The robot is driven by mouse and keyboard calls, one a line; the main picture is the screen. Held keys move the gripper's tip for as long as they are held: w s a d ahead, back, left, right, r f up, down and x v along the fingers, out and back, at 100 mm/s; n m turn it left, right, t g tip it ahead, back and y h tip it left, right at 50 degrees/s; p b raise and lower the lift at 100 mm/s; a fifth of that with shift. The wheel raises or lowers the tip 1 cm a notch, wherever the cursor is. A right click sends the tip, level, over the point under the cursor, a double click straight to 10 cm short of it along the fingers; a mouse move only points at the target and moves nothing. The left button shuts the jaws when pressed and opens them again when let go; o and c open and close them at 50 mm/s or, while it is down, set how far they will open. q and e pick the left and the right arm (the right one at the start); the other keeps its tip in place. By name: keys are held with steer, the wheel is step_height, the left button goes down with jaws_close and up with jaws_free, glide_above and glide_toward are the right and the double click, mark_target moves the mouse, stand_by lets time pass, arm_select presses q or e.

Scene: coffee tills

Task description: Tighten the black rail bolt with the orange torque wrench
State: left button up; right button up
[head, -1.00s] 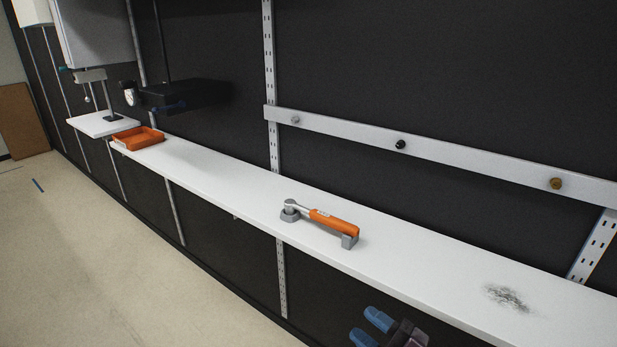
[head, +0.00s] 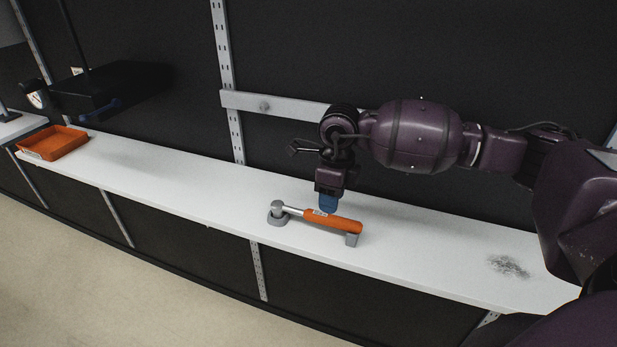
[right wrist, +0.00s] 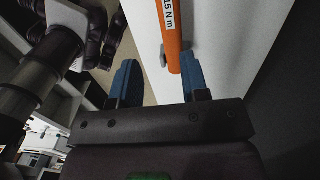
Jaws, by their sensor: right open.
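The orange torque wrench (head: 333,221) lies on the white shelf, its grey head in a small cradle at the left and its handle end on a grey block. My right gripper (head: 328,202) is over the handle, blue fingers pointing down. In the right wrist view the gripper (right wrist: 160,78) is open, with the orange handle (right wrist: 172,40) near the right-hand finger; whether they touch is unclear. The black rail bolt is hidden behind my right arm in the head view. My left gripper is not in view.
The grey wall rail (head: 290,106) carries a grey bolt (head: 264,106); my arm covers its right part. An orange tray (head: 54,144) sits at the shelf's far left. A dark smudge (head: 508,266) marks the white shelf (head: 430,240) at right. The shelf between tray and wrench is clear.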

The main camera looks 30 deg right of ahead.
mark_target(333, 217)
steer(key=shift+w+d+r+h, duration=0.3)
steer(key=shift+d+r, duration=0.05)
steer(key=shift+d, duration=0.15)
steer(key=shift+s+f+b, duration=0.15)
steer(key=shift+f+b, duration=0.3)
steer(key=shift+f, duration=0.35)
step_height(333, 217, down, 6)
steer(key=b, duration=0.3)
steer(key=shift+f, duration=0.2)
steer(key=shift+c, duration=0.3)
steer(key=shift+r, duration=0.15)
jaws_close()
steer(key=shift+r+p, duration=0.75)
steer(key=shift+r, duration=0.45)
steer(key=shift+r+p, duration=0.65)
steer(key=shift+r, duration=0.75)
steer(key=shift+f, duration=0.1)
